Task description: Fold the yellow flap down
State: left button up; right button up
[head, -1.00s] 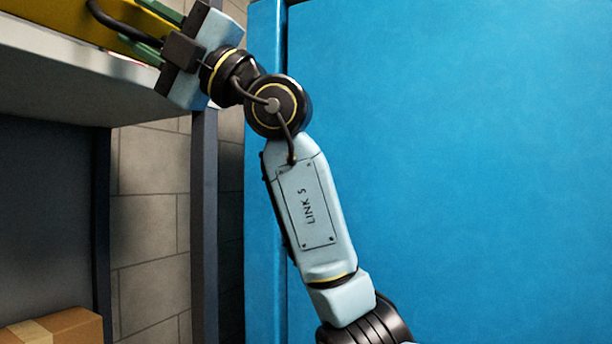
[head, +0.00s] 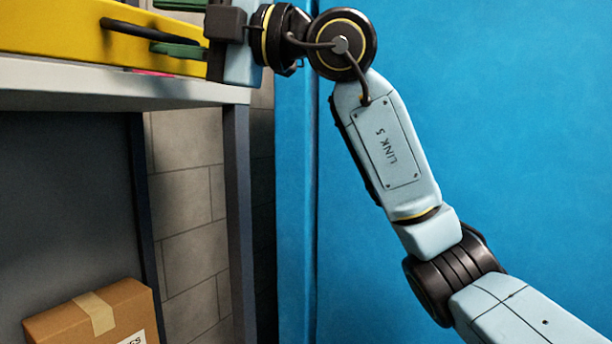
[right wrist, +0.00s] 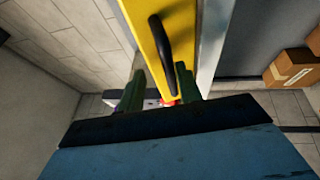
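The yellow flap (head: 60,27) is a long yellow panel with a black bar handle (head: 135,29), at the top left of the head view above a pale shelf. My right gripper (head: 154,25) has dark green fingers apart at the handle's right end. In the right wrist view, the yellow flap (right wrist: 150,30) and its black handle (right wrist: 163,55) run down between the parted fingers of my right gripper (right wrist: 160,68). A gap shows beside the left finger; whether the right finger touches is unclear. My left gripper is out of view.
The pale shelf edge (head: 110,88) runs below the flap, with a dark post (head: 240,210) at its right end. A cardboard box (head: 90,318) sits below. A large blue panel (head: 500,110) stands behind my right arm. A grey block wall (head: 190,220) shows between.

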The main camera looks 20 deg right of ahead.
jog(key=f+b+v, duration=0.1)
jog(key=b+v, duration=0.3)
jog(key=v, duration=0.8)
jog(key=w+d+f+m+t+h, duration=0.3)
jog(key=w+f+m+t+h, duration=0.1)
jog(key=f+m, duration=0.4)
jog(key=w+d+f+m+t+h, duration=0.3)
jog(key=f+m, duration=0.5)
jog(key=f, duration=0.5)
jog(key=w+d+f+m+t+h+b, duration=0.1)
jog(key=w+d+f+m+t+h, duration=0.1)
jog(key=w+f+m+t+h, duration=0.3)
notch_tip(320, 180, down, 6)
jog(key=w+m+t, duration=0.1)
jog(key=m+t, duration=0.1)
jog(key=m, duration=0.2)
jog(key=shift+w+d+t+h, duration=0.3)
jog(key=shift+w+d+t, duration=0.1)
